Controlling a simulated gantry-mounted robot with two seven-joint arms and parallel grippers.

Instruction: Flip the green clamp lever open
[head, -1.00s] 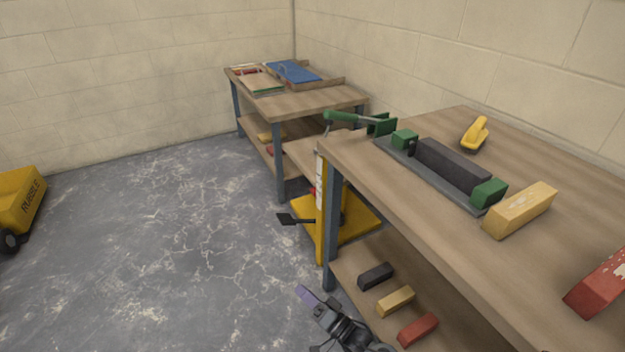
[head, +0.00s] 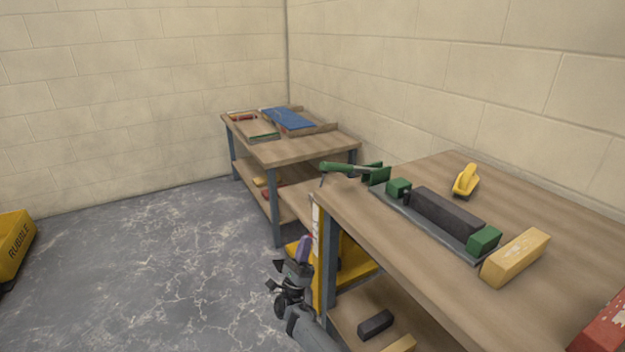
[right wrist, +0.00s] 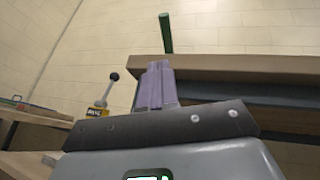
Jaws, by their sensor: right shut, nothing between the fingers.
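The green clamp lever (head: 337,168) reaches out leftward from the green clamp (head: 375,174) at the far left corner of the workbench, in the head view. It lies close to level and ends past the bench's edge. In the right wrist view the lever (right wrist: 166,33) shows as a green bar above the bench edge. My right gripper (head: 304,247) is below and left of the lever, apart from it, beside the bench's left end. Its purple fingers (right wrist: 156,86) are shut with nothing between them and point up. My left gripper is not in view.
The workbench (head: 400,260) carries a dark block in a green-ended fixture (head: 447,212), a yellow block (head: 516,257), a red block (head: 603,322) and a yellow tool (head: 466,180). A yellow lift (head: 355,262) stands behind my gripper. A second bench (head: 290,150) stands behind. Open floor lies left.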

